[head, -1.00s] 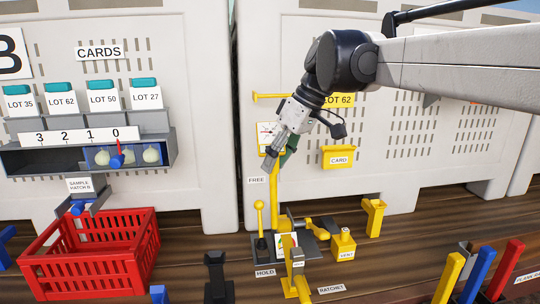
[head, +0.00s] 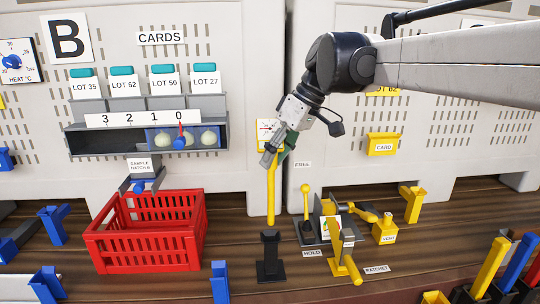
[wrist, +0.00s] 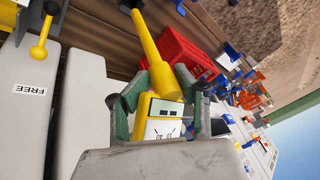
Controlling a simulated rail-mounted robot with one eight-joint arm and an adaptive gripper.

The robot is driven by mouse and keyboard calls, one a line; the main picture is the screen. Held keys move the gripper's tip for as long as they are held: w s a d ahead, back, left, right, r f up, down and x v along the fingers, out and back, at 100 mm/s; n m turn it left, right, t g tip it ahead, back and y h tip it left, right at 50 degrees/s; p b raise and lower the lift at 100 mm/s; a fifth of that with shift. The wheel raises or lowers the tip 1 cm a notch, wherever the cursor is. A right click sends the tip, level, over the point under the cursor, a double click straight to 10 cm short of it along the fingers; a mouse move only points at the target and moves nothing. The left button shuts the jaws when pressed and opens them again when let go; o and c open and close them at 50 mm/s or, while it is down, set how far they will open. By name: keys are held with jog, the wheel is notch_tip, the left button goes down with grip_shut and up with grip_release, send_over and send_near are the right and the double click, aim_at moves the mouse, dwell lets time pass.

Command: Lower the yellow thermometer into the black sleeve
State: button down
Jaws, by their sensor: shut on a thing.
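The yellow thermometer (head: 271,190) hangs upright from my gripper (head: 275,152) in the head view. Its white dial (head: 264,129) is at the top, partly hidden by the gripper. My gripper is shut on its upper part. In the wrist view, the yellow stem (wrist: 152,45) runs away from between my gripper's fingers (wrist: 160,98), and the sleeve's opening cannot be made out.
A red crate (head: 147,255) stands left of the sleeve. A yellow-knobbed lever (head: 306,205) and a yellow ratchet device (head: 342,245) stand close on the right. White panels (head: 235,60) rise behind.

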jog(key=shift+f, duration=0.4)
jog(key=shift+r, duration=0.1)
jog(key=shift+r+p, duration=0.15)
jog(key=shift+p, duration=0.8)
jog(key=p, duration=0.3)
jog(key=shift+p, duration=0.35)
jog(key=shift+f+p, duration=0.2)
jog(key=shift+p, duration=0.6)
jog(key=shift+f, duration=0.15)
jog(key=shift+f+b, duration=4.55)
jog(key=shift+f, duration=2.65)
